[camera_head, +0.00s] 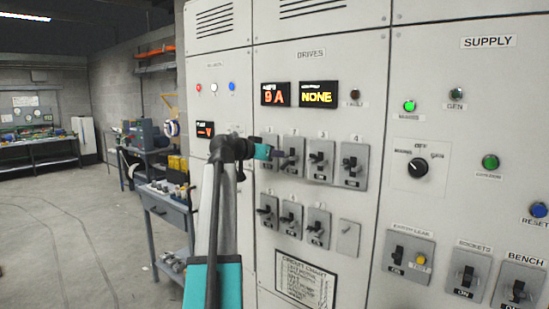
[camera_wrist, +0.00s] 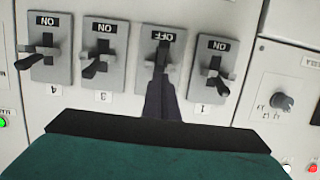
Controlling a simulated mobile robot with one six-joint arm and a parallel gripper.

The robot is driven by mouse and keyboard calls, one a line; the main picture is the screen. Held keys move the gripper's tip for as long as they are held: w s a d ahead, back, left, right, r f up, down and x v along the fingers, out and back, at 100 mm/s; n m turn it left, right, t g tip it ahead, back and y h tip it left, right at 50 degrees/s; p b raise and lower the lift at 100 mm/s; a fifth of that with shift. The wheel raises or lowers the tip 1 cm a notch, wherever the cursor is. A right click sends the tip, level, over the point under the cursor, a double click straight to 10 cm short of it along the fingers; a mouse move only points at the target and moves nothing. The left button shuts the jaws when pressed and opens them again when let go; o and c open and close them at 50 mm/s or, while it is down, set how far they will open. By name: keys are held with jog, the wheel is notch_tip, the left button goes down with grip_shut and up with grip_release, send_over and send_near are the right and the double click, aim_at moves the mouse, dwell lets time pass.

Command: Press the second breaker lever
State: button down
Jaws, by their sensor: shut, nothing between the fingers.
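The second breaker lever (camera_wrist: 161,55) is on a grey plate in the wrist view, where the picture is upside down; its label reads OFF. My gripper (camera_wrist: 159,86) is shut and empty, its dark fingertips right at this lever and partly covering it; I cannot tell if they touch. In the head view my gripper (camera_head: 283,154) is in front of the upper breaker row, beside the second breaker (camera_head: 294,146). The first (camera_wrist: 214,65), third (camera_wrist: 101,52) and fourth (camera_wrist: 45,48) breakers show ON labels in the wrist view.
A lower row of breakers (camera_head: 290,215) sits beneath. Displays above read 9 A (camera_head: 275,94) and NONE (camera_head: 318,95). A rotary switch (camera_head: 418,168) and supply buttons are to the right. A workbench (camera_head: 165,205) stands left; the floor (camera_head: 60,245) is open there.

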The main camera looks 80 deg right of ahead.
jog(key=shift+s, duration=0.2)
jog(key=f+b+v, duration=0.1)
jog(key=v, duration=1)
jog(key=shift+w+a, duration=0.3)
jog(key=shift+w, duration=0.15)
